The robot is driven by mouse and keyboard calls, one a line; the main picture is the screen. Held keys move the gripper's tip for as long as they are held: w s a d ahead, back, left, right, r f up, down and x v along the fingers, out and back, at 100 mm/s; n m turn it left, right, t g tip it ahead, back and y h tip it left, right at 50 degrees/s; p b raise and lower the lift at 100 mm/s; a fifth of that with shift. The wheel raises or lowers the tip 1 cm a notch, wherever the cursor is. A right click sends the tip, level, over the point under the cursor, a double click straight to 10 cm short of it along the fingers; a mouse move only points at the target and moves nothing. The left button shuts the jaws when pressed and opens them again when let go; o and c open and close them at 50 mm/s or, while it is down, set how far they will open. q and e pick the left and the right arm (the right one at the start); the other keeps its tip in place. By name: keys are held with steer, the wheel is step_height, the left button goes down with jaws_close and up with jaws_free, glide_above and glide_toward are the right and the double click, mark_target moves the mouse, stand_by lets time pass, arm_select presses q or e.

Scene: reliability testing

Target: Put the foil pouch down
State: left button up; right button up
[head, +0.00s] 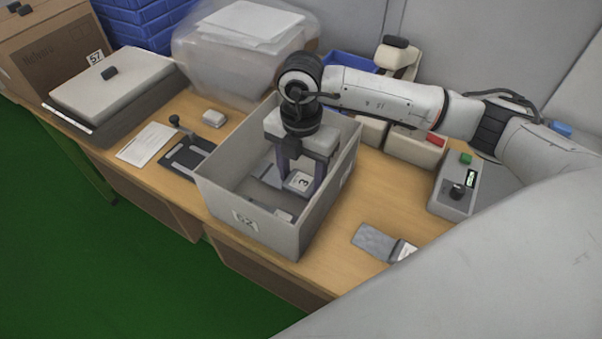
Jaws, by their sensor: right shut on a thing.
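My right gripper (300,176) reaches straight down into an open grey box (224,199) marked 52. Its two dark fingers are shut on a foil pouch (299,183), whose white label with a 3 shows between them. The pouch is inside the box, low between the walls; I cannot tell whether it touches the bottom. Other flat grey pieces, which look like pouches, lie in the box, one of them near the front wall (283,215). Another foil pouch (374,240) with a white label lies on the table right of the box. My left gripper is out of view.
The wooden table (335,271) is bare in front of the pouch outside. A control box (456,190) stands at right, small bins (414,149) behind. A dark fixture (189,158), a paper sheet (147,144) and a translucent tub (214,66) are at left and behind.

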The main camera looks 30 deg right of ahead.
steer(key=shift+f, duration=0.1)
steer(key=shift+f+b, duration=0.55)
steer(key=o, duration=1)
steer(key=shift+o, duration=0.2)
steer(key=shift+r, duration=0.15)
steer(key=shift+r+p, duration=0.4)
steer(key=shift+p, duration=0.05)
step_height(320, 180, up, 12)
steer(key=b, duration=0.1)
steer(key=shift+r, duration=0.1)
